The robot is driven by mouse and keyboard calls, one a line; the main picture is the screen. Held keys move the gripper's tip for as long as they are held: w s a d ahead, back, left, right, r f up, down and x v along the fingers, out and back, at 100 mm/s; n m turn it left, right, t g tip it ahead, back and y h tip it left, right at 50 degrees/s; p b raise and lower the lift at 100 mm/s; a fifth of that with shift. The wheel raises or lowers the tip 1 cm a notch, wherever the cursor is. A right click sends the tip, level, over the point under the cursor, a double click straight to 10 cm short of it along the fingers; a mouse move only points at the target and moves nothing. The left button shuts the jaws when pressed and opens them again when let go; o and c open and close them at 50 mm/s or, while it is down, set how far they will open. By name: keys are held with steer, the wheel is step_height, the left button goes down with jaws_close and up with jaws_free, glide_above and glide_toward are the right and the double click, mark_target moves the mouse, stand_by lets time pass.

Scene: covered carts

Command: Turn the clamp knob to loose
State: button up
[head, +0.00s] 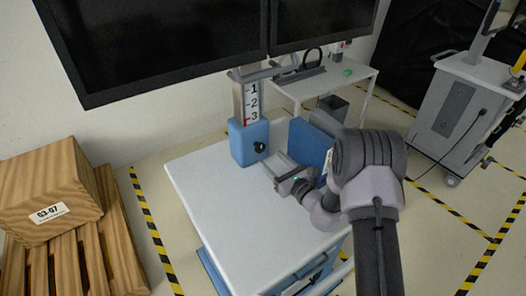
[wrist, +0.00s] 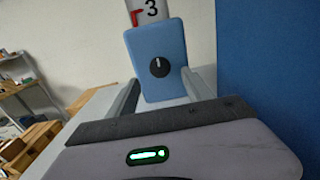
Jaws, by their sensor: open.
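The clamp knob (head: 259,147) is a small black round knob on the front of a blue block (head: 241,152) on the cart top. A post with a number scale (head: 250,102) rises from the block. In the wrist view the knob (wrist: 159,67) shows a white line pointing about straight up. My gripper (head: 274,170) is open, low over the cart top, pointing at the block. In the wrist view its two fingers stand either side of the knob, which lies ahead of them, apart from them. Nothing is between the fingers.
A blue upright panel (head: 308,146) stands close to the right of my gripper, also in the wrist view (wrist: 268,60). Two dark screens (head: 160,40) hang above the cart. The left part of the white cart top (head: 220,205) is clear. A wooden crate (head: 45,190) stands at left.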

mark_target(261, 149)
steer(key=x, duration=0.6)
steer(key=shift+w+a, duration=0.2)
jaws_close()
steer(key=shift+b, duration=0.35)
